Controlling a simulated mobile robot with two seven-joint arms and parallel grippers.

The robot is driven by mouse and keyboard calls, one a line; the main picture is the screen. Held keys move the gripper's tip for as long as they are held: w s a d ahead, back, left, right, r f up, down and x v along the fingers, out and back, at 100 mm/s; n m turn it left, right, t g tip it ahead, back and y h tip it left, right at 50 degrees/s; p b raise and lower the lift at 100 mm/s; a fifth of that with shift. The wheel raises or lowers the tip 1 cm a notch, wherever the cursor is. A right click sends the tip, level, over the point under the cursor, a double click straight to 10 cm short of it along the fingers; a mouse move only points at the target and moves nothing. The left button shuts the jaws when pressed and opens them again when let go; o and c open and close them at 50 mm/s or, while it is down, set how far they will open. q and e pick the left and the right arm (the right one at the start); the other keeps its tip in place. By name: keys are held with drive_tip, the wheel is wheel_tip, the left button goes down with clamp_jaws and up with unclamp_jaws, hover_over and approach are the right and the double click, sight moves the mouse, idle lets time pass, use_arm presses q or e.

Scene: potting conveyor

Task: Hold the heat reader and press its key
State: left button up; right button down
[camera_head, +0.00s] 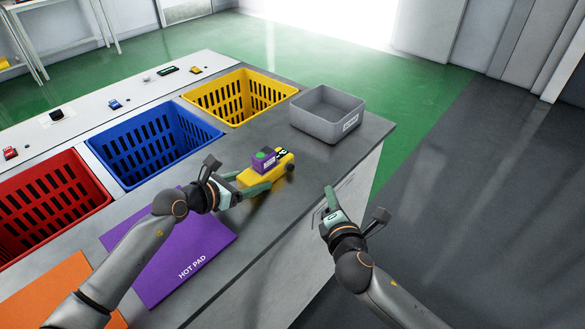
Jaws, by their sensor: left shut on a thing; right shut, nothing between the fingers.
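The heat reader, which I take to be the yellow device (280,171) with a dark end, lies on the grey counter in front of the yellow basket. A purple block (265,161) with a green spot on top sits on or just behind it; I cannot tell whether it is part of the device. My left gripper (256,180) is shut on the yellow device from the left, its fingers along its sides. My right gripper (328,193) is shut and empty, to the right and nearer, beyond the counter's front edge and apart from the device. The key is not clearly distinguishable.
A grey bin (310,124) stands behind the device, at the right. Yellow (213,96), blue (192,146) and red (98,210) baskets line the far side. A purple hot pad (200,250) and an orange pad (60,285) lie nearer. Small items sit on a white ledge (135,104).

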sight(299, 184)
drive_tip(key=shift+w+a, duration=1.45)
drive_tip(key=shift+a, duration=0.15)
drive_tip(key=shift+w+a, duration=1.4)
drive_tip(key=shift+a, duration=0.15)
drive_tip(key=shift+w+a, duration=0.1)
drive_tip(key=shift+w+a, duration=0.15)
drive_tip(key=shift+a, duration=0.05)
drive_tip(key=shift+w, duration=0.1)
